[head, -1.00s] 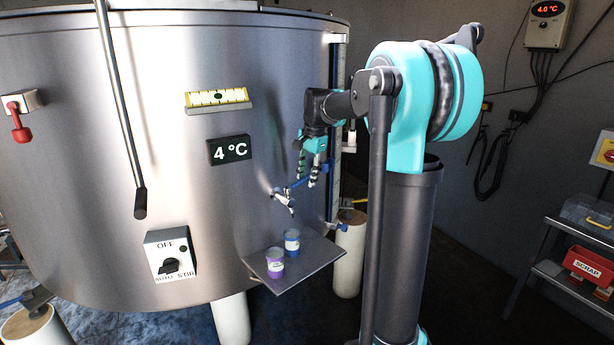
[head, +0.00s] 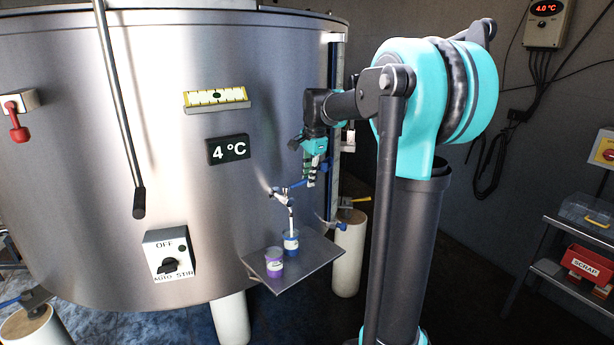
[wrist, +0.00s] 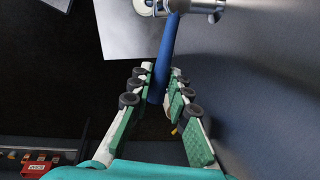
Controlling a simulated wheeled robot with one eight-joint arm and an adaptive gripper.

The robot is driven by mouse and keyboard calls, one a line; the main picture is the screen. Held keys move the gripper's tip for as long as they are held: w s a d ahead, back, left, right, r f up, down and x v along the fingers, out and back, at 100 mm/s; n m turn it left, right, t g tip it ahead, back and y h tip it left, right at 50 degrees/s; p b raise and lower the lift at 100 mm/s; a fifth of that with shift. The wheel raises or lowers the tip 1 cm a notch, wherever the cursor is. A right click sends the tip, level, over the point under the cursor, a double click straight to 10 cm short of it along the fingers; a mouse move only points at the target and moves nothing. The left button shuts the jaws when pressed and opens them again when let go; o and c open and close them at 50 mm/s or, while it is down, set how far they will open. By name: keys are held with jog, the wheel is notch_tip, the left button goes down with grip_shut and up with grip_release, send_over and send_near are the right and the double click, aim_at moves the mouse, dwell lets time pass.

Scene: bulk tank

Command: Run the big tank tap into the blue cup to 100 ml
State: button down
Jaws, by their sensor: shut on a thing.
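The big steel tank (head: 120,230) fills the left of the head view. Its tap (head: 281,197) sticks out above a small shelf (head: 302,278) and has a blue lever (head: 297,184). A pale stream (head: 290,215) runs from the spout down into the blue cup (head: 291,246). The level inside the cup is too small to read. A purple cup (head: 275,265) stands on the shelf in front of it. My gripper (head: 310,180) is shut on the lever's end. In the wrist view my gripper's fingers (wrist: 159,92) lie on both sides of the blue lever (wrist: 167,55).
A switch box (head: 170,254) marked OFF and a 4 °C display (head: 229,149) are on the tank wall. A rack with a red SCRAP bin (head: 587,266) stands far right.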

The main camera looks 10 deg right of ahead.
jog(key=shift+s, duration=0.1)
jog(key=c, duration=1.4)
grip_release()
jog(key=shift+r, duration=0.15)
jog(key=r, duration=0.3)
jog(key=s+r, duration=0.1)
jog(key=r, duration=0.3)
jog(key=s+d+r, duration=0.1)
jog(key=r, duration=0.3)
jog(key=shift+r, duration=0.25)
